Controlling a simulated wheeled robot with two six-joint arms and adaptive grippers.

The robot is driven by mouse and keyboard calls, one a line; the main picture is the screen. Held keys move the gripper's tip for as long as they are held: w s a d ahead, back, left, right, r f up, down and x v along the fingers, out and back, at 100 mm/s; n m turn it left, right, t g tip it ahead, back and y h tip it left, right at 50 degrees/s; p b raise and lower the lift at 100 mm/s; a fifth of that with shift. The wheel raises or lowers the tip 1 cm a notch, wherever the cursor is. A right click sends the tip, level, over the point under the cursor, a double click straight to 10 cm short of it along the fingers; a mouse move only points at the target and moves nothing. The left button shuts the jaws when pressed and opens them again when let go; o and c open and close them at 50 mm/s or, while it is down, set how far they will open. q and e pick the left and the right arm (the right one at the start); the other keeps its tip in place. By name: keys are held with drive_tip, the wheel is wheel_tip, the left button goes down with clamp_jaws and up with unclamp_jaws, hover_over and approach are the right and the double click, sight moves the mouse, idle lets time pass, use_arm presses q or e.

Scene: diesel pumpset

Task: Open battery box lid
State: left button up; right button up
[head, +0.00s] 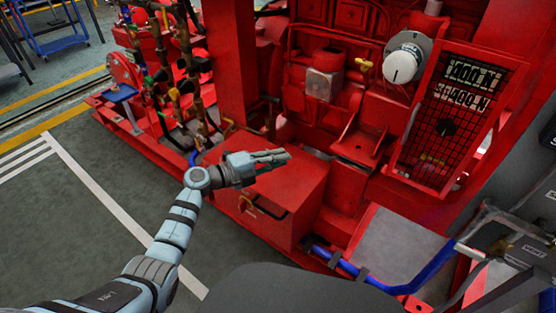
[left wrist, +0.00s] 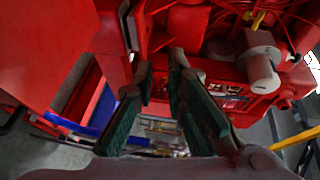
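The red battery box (head: 305,190) stands low on the red frame in the middle of the head view. Its flat lid looks shut. A dark handle (head: 268,211) and a small yellow part (head: 243,203) show on its front face. My left gripper (head: 286,155) reaches in from the left and is over the rear left part of the lid in this view; the height between them is hard to judge. In the left wrist view its two green-padded fingers (left wrist: 160,68) are apart with nothing between them. My right gripper is out of view.
Red engine parts and a mesh guard (head: 445,130) stand behind and to the right. Pipes and valves (head: 185,75) rise at the left. A blue pipe (head: 375,282) runs along the front right. The grey floor (head: 75,215) at the left is clear.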

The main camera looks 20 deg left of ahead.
use_arm(q)
clamp_jaws()
drive_tip(key=o, duration=0.6)
unclamp_jaws()
drive_tip(key=v, duration=1.2)
drive_tip(key=shift+f, duration=0.15)
